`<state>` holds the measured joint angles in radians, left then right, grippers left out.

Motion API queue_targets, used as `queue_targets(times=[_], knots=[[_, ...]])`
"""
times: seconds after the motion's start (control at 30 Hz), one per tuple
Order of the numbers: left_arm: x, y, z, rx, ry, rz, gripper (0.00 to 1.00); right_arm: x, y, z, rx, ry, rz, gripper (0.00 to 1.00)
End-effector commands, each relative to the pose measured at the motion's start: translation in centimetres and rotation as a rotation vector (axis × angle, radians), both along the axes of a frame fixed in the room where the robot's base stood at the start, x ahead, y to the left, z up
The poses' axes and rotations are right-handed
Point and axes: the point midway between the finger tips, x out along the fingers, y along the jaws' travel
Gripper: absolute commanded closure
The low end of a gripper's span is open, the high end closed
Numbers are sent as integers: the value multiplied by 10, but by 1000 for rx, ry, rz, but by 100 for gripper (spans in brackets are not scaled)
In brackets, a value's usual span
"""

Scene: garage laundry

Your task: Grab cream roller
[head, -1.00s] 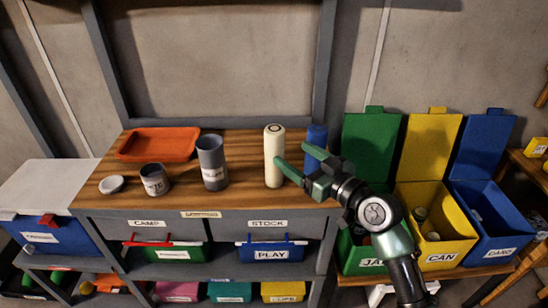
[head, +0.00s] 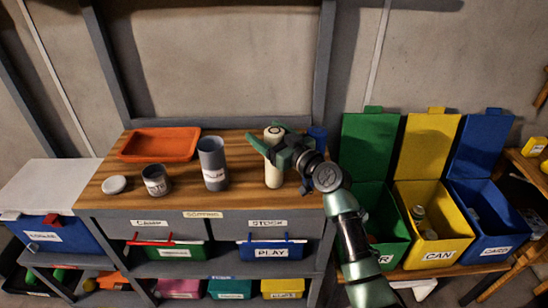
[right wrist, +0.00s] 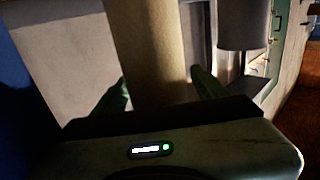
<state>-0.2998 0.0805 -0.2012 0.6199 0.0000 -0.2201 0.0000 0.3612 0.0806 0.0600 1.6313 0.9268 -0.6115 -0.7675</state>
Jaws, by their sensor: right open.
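The cream roller (head: 273,175) is an upright cream cylinder on the right part of the wooden bench top (head: 235,194). My right gripper (head: 275,150) is at its upper part, with a green finger on either side of it. In the right wrist view the roller (right wrist: 155,50) stands between the two open fingers (right wrist: 162,90), with gaps visible beside it. The gripper hides part of the roller in the head view. My left gripper is not in view.
A blue cylinder (head: 318,137) stands close behind my right gripper. Green, yellow (head: 432,207) and blue bins stand right.

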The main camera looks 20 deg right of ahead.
Motion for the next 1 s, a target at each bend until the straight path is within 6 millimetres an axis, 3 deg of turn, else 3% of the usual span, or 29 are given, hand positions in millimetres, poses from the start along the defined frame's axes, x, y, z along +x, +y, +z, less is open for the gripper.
queue_targets(times=[0.2,0.47,0.8,1.0], knots=[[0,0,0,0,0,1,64,1,0,0,0,0,0,27],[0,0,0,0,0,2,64,1,0,-1,0,1,0,99],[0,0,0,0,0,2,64,1,0,1,-1,0,0,100],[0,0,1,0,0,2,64,1,0,18,-2,-4,1,100]])
